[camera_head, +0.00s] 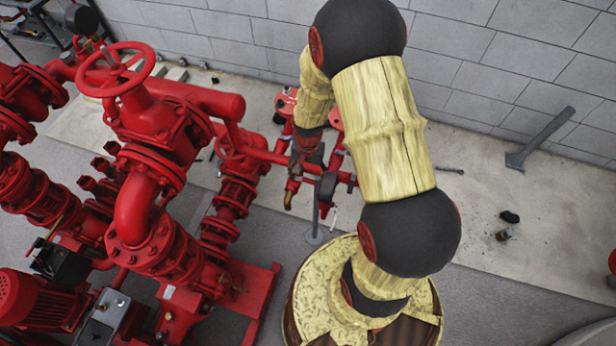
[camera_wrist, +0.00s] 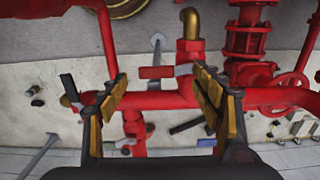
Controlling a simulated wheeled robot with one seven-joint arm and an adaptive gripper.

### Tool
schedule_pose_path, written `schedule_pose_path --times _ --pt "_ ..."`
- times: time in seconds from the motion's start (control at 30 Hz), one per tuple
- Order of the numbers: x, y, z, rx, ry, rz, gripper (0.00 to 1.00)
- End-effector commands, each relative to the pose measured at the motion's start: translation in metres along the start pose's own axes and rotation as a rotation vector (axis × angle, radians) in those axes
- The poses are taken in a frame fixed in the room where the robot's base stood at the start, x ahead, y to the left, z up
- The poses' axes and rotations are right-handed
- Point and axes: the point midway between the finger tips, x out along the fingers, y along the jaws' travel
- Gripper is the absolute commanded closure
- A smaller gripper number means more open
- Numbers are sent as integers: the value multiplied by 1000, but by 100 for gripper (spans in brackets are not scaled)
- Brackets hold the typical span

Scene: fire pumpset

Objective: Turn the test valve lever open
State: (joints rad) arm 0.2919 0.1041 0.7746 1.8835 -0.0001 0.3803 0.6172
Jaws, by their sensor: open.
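My gripper (camera_wrist: 160,76) is open in the wrist view, with one finger on each side and nothing held. A short red bar (camera_wrist: 156,72), possibly the test valve lever, shows between the fingertips. I cannot tell its distance from them. A red horizontal pipe (camera_wrist: 165,100) runs behind the fingers. A dark lever-like bar (camera_wrist: 187,126) lies below that pipe, and another dark bar (camera_wrist: 69,87) is at left beside a brass fitting. Which one is the test valve lever is not certain. In the head view my arm partly covers the valve area.
Red pump pipework with a large handwheel (camera_head: 115,70) fills the left in the head view. A brass-ended outlet (camera_wrist: 190,22) stands close to the right finger in the wrist view. A grey block wall (camera_head: 465,55) is behind.

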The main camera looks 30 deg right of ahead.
Motion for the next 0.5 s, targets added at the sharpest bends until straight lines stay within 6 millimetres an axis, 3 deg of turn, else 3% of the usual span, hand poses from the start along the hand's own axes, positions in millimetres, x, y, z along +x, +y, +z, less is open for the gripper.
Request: schedule_pose_path --times 0.17,0.5 --pt "15 0 0 -1 -1 1 34" --pt "17 0 0 -1 1 -1 36"
